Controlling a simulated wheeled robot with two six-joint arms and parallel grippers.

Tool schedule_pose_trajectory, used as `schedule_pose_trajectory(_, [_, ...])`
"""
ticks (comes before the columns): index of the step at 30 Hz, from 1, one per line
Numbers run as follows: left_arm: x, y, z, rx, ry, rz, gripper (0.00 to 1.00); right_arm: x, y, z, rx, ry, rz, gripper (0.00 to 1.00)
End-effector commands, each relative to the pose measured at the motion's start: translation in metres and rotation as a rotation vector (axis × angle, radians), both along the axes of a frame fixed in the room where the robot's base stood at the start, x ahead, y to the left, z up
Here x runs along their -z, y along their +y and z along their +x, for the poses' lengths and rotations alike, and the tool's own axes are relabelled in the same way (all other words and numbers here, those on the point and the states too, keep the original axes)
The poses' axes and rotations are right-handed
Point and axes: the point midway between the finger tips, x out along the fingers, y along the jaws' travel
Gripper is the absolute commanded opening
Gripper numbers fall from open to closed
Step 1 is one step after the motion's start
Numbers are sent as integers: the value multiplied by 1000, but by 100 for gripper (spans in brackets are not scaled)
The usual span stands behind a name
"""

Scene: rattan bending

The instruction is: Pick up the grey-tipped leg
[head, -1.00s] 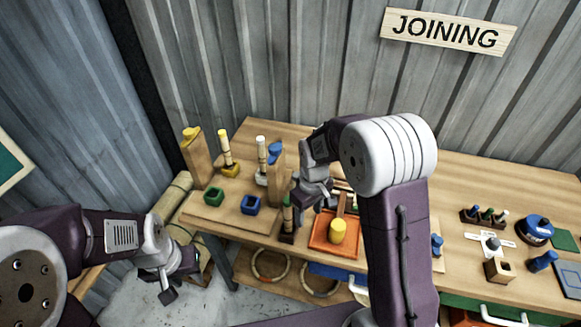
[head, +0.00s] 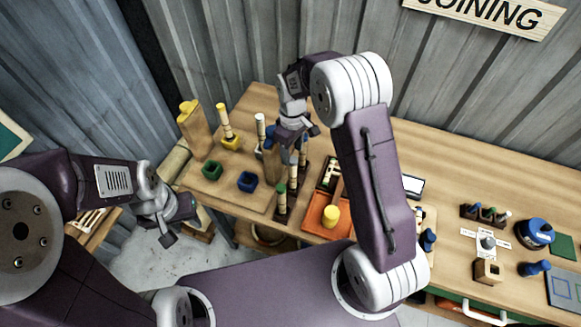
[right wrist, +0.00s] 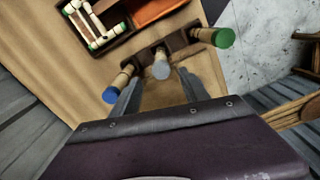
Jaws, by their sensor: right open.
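The grey-tipped leg (right wrist: 161,70) stands in the middle of a dark rack in the right wrist view, between a blue-tipped leg (right wrist: 110,94) and a green-tipped leg (right wrist: 223,38). My right gripper (right wrist: 158,88) is open and empty. Its fingers show on either side of the grey tip, with no clear contact. In the head view the right gripper (head: 297,132) hangs above the rack's far end and partly hides the legs; the green tip (head: 281,188) shows at the near end. My left gripper (head: 180,226) is open and empty, off the table's left front.
An orange tray (head: 318,222) with a yellow piece (head: 330,215) lies right of the rack. A board with a green block (head: 212,170) and a blue block (head: 247,181) lies left.

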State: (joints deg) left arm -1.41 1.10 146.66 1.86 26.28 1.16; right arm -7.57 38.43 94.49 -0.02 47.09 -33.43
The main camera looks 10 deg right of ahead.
Motion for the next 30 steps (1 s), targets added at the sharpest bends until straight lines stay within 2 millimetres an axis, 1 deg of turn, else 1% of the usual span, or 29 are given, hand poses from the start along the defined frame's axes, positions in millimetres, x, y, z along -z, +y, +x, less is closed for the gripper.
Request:
schedule_pose_trajectory(3, [-3, 0, 0, 0, 0, 0, 36, 3, 0, 0, 0, 2, -1, 53])
schedule_pose_trajectory(7, [-13, 0, 0, 0, 0, 0, 36, 23, 0, -1, 0, 5, 0, 53])
schedule_pose_trajectory(10, [-16, 0, 0, 0, 0, 0, 36, 35, 0, -1, 1, 3, 0, 53])
schedule_pose_trajectory(14, [-16, 0, 0, 0, 0, 0, 36, 40, 0, -1, 1, 1, -1, 53])
schedule_pose_trajectory(16, [-24, 0, 0, 0, 1, 0, 36, 45, 0, -1, 1, 4, 0, 53])
schedule_pose_trajectory(20, [-41, 0, 0, 0, 0, 0, 36, 67, -1, -3, 1, 7, -1, 53])
schedule_pose_trajectory(21, [-40, 0, 0, 0, 0, 0, 36, 76, -1, -2, 1, 6, -1, 53])
schedule_pose_trajectory(24, [-42, 0, 0, 0, 0, 0, 36, 87, 0, -2, 1, 1, 0, 53])
schedule_pose_trajectory(30, [-41, 0, 0, 0, 0, 0, 36, 91, 0, -1, 1, -1, 1, 53])
